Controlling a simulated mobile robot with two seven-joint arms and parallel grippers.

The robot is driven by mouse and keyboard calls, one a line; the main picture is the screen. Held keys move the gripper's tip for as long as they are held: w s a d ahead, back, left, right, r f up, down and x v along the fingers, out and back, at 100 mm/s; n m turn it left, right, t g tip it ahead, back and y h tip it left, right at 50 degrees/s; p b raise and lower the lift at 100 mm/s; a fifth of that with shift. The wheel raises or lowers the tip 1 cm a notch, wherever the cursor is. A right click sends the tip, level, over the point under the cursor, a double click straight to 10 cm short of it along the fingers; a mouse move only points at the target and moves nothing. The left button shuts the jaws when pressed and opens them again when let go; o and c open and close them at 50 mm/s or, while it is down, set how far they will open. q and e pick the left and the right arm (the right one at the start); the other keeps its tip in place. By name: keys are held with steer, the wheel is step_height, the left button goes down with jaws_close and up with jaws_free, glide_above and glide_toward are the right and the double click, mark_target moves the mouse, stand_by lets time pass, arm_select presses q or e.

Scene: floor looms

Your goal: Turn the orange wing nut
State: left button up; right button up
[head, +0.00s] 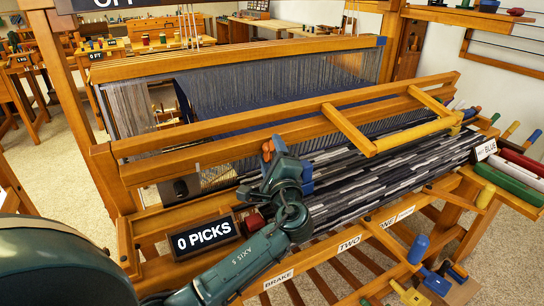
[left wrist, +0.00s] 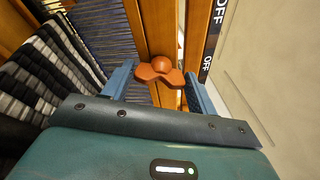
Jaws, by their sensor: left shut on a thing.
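The orange wing nut (left wrist: 160,70) has a round knob and two wings. In the left wrist view it sits against a wooden upright, between the blue fingers of my left gripper (left wrist: 159,79). In the head view the wing nut (head: 267,148) shows as a small orange patch at the fingertips of my left gripper (head: 283,160), in front of the loom's wooden beams. My left gripper is shut on it. The fingers hide part of the wing nut in the head view. My right gripper is in neither view.
The floor loom (head: 230,62) carries grey warp threads and a striped black, grey and white cloth (head: 390,180). A "0 PICKS" sign (head: 206,236) stands close to my left arm. Labelled pedals sit below. An "OFF" sign (left wrist: 215,32) is right of the wing nut. Coloured spools line the right side.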

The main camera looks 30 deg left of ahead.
arm_select(q)
steer(key=o, duration=1)
steer(key=v, duration=0.6)
steer(key=shift+s+d+f+b, duration=0.15)
steer(key=shift+s+d+b, duration=0.05)
steer(key=shift+d+b, duration=0.15)
steer(key=shift+s+d, duration=0.25)
steer(key=shift+s, duration=0.1)
steer(key=shift+c, duration=0.3)
